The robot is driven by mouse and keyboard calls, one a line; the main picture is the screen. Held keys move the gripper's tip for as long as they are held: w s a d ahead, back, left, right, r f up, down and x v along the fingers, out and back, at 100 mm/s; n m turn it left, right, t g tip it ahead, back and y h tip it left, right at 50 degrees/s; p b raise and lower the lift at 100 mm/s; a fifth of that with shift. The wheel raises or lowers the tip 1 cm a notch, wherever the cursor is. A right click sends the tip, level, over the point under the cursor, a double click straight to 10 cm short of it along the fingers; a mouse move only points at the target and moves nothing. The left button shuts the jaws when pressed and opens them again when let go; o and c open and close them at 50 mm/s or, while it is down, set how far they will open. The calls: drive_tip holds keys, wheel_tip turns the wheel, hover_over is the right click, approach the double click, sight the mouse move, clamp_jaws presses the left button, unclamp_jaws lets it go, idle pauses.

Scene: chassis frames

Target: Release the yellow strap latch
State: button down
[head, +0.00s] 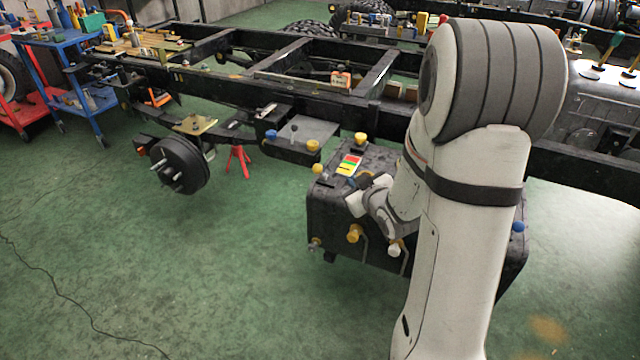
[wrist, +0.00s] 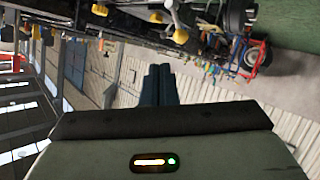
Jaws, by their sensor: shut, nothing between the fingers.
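A black box (head: 330,205) hangs under the chassis frame, with several coloured knobs on it. A yellow knob (head: 355,233) sits on its front face, beside a thin metal rod or handle. I cannot tell for sure which yellow part is the strap latch. My gripper (head: 364,183) is in front of the box's upper front edge, above that yellow knob and apart from it as far as I can see. In the wrist view my two dark fingers (wrist: 158,85) are together and empty. A yellow knob (wrist: 180,36) shows beyond them there. My arm hides the box's right part.
Other yellow knobs (head: 361,138) and a blue knob (head: 270,134) stand on the box and the nearby step plate. A white knob (head: 396,248) is right of the front yellow one. A wheel hub (head: 180,165) and red jack stand (head: 238,160) are left.

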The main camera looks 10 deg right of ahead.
sight(320, 172)
wheel_tip(320, 172, down, 10)
drive_tip(key=s+n+t+y+b, duration=0.1)
drive_tip(key=s+t+y+b, duration=0.1)
drive_tip(key=t+y+b, duration=0.2)
drive_tip(key=shift+r+t+b, duration=0.2)
drive_tip(key=shift+t+b, duration=0.4)
drive_tip(key=shift+b, duration=0.55)
drive_tip(key=shift+w+a, duration=0.1)
drive_tip(key=b+x, duration=0.1)
drive_tip(key=x, duration=1.3)
drive_tip(key=shift+a, duration=0.2)
